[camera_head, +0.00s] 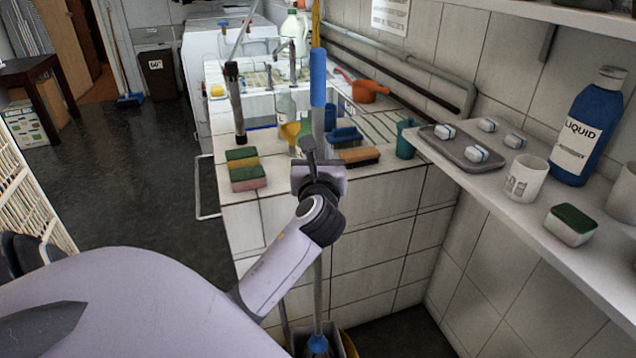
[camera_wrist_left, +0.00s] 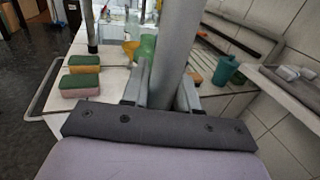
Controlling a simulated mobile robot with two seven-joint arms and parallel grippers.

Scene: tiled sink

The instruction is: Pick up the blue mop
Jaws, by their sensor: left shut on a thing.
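The blue mop stands upright beside the near end of the tiled sink counter, its blue grip (camera_head: 318,78) high in the head view. Its blue lower part (camera_head: 318,343) shows low down, in a grey bucket (camera_head: 348,345) by the counter's front. My left gripper (camera_head: 310,155) is at the mop's pole, below the blue grip. In the left wrist view the grey pole (camera_wrist_left: 172,50) runs between the two fingers of my left gripper (camera_wrist_left: 162,95), which is shut on it. My wrist hides part of the pole in the head view. My right gripper is not in view.
Green-topped sponges (camera_head: 247,178), a brush (camera_head: 359,155) and a teal cup (camera_head: 405,138) lie close by on the counter. A shelf at right holds a tray (camera_head: 462,147), a white mug (camera_head: 525,178) and a blue bottle (camera_head: 590,125).

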